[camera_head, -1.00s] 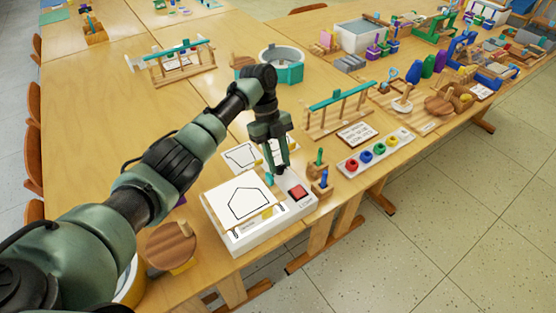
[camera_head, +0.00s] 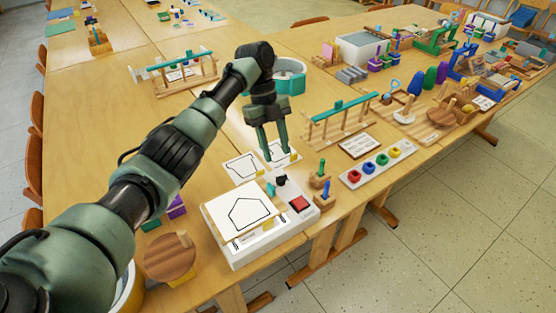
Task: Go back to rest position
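My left gripper (camera_head: 275,153) hangs over the table (camera_head: 95,135) with its fingers pointing down. Its two fingers are spread apart and nothing shows between them. It is just behind the white box (camera_head: 255,247), which has a card with a drawn outline (camera_head: 242,207) on top and a red button (camera_head: 299,203) at its right. A small dark knob-like piece (camera_head: 281,180) stands on the box near the fingertips, apart from them. My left arm reaches in from the lower left. My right gripper is out of view.
Wooden blocks with green and blue pegs (camera_head: 321,187) stand right of the box. A tray of coloured rings (camera_head: 378,165) and a wooden rack (camera_head: 340,120) lie beyond. A round wooden piece (camera_head: 168,256) and a teal-rimmed tub (camera_head: 291,80) are nearby. The table's left part is clear.

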